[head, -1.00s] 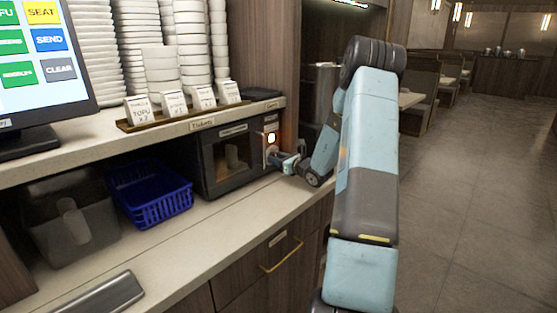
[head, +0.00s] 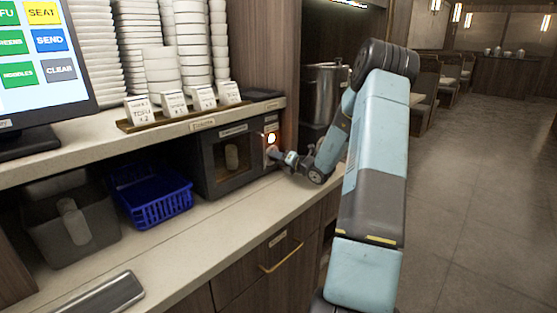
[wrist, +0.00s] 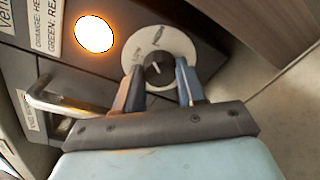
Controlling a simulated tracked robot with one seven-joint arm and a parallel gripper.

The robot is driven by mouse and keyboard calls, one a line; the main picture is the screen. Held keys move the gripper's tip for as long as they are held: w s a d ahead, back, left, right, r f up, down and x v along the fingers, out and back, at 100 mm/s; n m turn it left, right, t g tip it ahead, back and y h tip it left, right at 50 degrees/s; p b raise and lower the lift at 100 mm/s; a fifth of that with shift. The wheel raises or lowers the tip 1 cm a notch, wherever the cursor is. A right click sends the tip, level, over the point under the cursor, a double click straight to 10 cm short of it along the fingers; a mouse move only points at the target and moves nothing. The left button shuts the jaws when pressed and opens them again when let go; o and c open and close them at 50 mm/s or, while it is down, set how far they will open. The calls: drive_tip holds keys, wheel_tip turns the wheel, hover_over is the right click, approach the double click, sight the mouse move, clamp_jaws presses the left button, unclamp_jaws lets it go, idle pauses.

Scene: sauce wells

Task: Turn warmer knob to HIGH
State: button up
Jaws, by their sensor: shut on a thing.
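The warmer (head: 232,158) is a dark box with a glass door under the counter shelf. An orange light (head: 271,139) glows on its right side panel, and the light (wrist: 94,34) is large and bright in the wrist view. The round black knob (wrist: 158,70) with a white pointer line sits on a pale dial plate (wrist: 160,42). My gripper (wrist: 160,78) is shut on the knob, one finger on each side. The dial's markings are too small to read. In the head view my gripper (head: 278,157) is at the warmer's right side and hides the knob.
A metal door handle (wrist: 50,95) lies close to the left of my gripper in the wrist view. A blue basket (head: 155,195) and a grey bin (head: 72,220) stand left of the warmer. The counter in front is mostly clear.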

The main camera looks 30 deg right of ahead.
drive_tip(key=shift+d+m, duration=0.15)
drive_tip(key=shift+m, duration=0.8)
drive_tip(key=shift+d+m, duration=0.15)
drive_tip(key=shift+m, duration=0.8)
drive_tip(key=o, duration=1.1)
drive_tip(key=shift+a, duration=0.15)
drive_tip(key=shift+c, duration=0.2)
drive_tip(key=v, duration=1.3)
drive_tip(key=shift+s+d+f, duration=0.2)
drive_tip(key=shift+s+d, duration=0.1)
drive_tip(key=shift+d, duration=0.05)
